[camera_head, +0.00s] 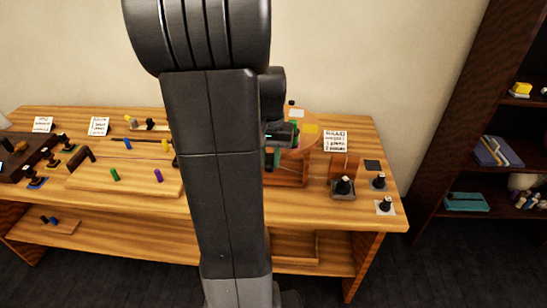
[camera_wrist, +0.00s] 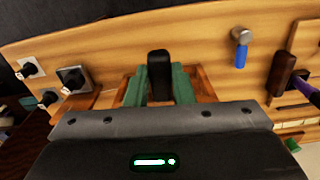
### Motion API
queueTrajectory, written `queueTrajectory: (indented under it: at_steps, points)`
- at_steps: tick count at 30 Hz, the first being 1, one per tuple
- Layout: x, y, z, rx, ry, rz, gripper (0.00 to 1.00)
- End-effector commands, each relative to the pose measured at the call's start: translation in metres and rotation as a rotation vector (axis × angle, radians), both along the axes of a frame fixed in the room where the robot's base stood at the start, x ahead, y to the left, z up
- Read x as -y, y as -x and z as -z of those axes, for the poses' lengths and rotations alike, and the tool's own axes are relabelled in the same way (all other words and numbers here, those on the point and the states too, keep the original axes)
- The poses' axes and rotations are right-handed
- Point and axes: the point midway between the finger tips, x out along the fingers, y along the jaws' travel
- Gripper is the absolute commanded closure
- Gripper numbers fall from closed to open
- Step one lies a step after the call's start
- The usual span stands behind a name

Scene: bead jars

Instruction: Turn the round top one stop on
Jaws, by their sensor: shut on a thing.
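The round top (camera_head: 304,140) is a wooden disc on a wooden box (camera_head: 292,174), right of my arm in the head view. White and yellow patches show on it, and a small black knob (camera_head: 291,102) stands at its far edge. My gripper (camera_head: 271,158) is at its left side, partly hidden by my arm. In the wrist view the green fingers of my gripper (camera_wrist: 159,88) are shut on a black upright handle (camera_wrist: 159,68). The arm hides the left part of the disc. I cannot tell how the handle joins it.
Black knobs on square bases (camera_head: 343,187) stand at the right end. A board with coloured pegs (camera_head: 135,175) lies left of my arm. A dark bookcase (camera_head: 480,120) stands at the far right.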

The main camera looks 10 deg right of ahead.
Motion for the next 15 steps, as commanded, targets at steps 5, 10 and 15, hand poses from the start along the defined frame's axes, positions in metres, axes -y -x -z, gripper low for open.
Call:
queueTrajectory:
  at_steps: [5,10,15]
  points:
    - [-0.013,-0.005,-0.001,0.000,0.000,0.074,1.00]
    - [-0.025,-0.012,-0.002,0.000,0.000,0.159,1.00]
    - [-0.037,-0.019,-0.001,0.000,0.001,0.244,1.00]
